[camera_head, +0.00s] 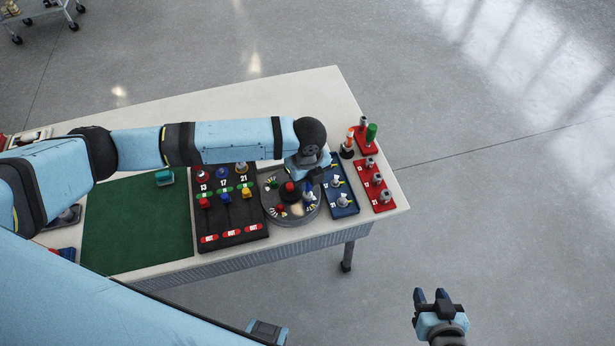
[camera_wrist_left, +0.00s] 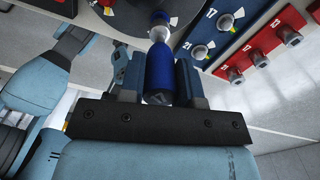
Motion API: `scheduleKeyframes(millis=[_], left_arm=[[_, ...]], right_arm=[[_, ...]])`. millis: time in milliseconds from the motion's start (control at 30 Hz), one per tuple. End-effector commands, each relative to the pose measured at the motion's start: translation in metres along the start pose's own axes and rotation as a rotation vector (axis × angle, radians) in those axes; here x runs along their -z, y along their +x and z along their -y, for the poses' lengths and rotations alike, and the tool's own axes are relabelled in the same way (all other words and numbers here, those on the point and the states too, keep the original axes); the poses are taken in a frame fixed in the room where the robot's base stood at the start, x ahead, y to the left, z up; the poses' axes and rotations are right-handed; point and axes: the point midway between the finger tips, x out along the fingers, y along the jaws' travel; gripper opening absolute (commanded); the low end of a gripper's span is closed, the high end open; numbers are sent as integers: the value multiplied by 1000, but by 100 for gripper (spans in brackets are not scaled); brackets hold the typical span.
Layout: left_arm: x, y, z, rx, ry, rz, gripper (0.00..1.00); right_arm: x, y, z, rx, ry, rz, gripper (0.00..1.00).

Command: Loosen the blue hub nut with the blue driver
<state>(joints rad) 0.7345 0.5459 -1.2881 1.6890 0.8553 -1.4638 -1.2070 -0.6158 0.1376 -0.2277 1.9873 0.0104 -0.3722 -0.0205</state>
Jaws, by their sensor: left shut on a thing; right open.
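My left gripper (camera_head: 309,168) is shut on the blue driver, just above the right side of the round hub (camera_head: 289,218). In the left wrist view the blue driver (camera_wrist_left: 159,68) stands between the two fingers, its pale shaft (camera_wrist_left: 158,34) pointing at the hub's edge. My right gripper (camera_head: 432,297) is open and empty, off the table over the floor.
A black panel (camera_head: 232,222) with several coloured knobs lies left of the hub, beyond it a green mat (camera_head: 135,225). A blue block (camera_head: 341,202) and a red block (camera_head: 377,187) with fittings stand right. Green-handled (camera_head: 371,133) and orange-tipped (camera_head: 349,140) tools stand behind.

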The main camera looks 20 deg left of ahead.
Motion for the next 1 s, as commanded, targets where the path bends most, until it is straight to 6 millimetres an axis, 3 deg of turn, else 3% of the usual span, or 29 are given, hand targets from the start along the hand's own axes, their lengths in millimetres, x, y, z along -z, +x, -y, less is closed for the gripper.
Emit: scheduleKeyframes(millis=[1000], left_arm=[[0,15,0,-1,0,0,6]], right_arm=[[-4,2,2,4,1,0,43]])
